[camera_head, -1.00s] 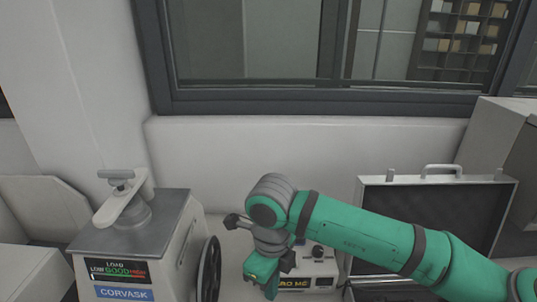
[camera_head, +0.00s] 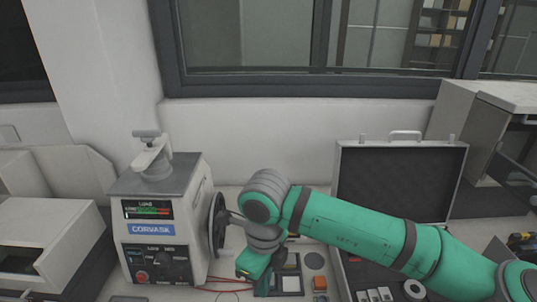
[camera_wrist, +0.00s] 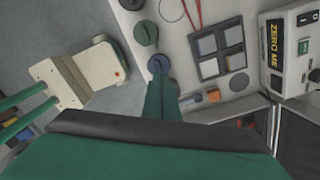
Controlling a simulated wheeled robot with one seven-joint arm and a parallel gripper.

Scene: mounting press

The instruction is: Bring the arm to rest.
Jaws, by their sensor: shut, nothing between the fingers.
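My green arm (camera_head: 350,232) reaches in from the lower right of the head view, its wrist bent down over the bench. My gripper (camera_head: 262,288) points down above the bench, just right of the grey CORVASK machine (camera_head: 190,265) and its dark handwheel (camera_head: 217,225). In the head view the wrist overlaps the wheel's right side; I cannot tell whether they touch. In the wrist view my gripper (camera_wrist: 160,78) shows its green fingers together, with nothing between them.
An open dark-lined case (camera_head: 400,185) stands to the right behind my arm. A compartmented tray (camera_wrist: 218,48), red cables (camera_wrist: 190,12) and a ZERO ME box (camera_wrist: 290,45) lie on the bench. A beige box (camera_head: 50,240) stands at the left.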

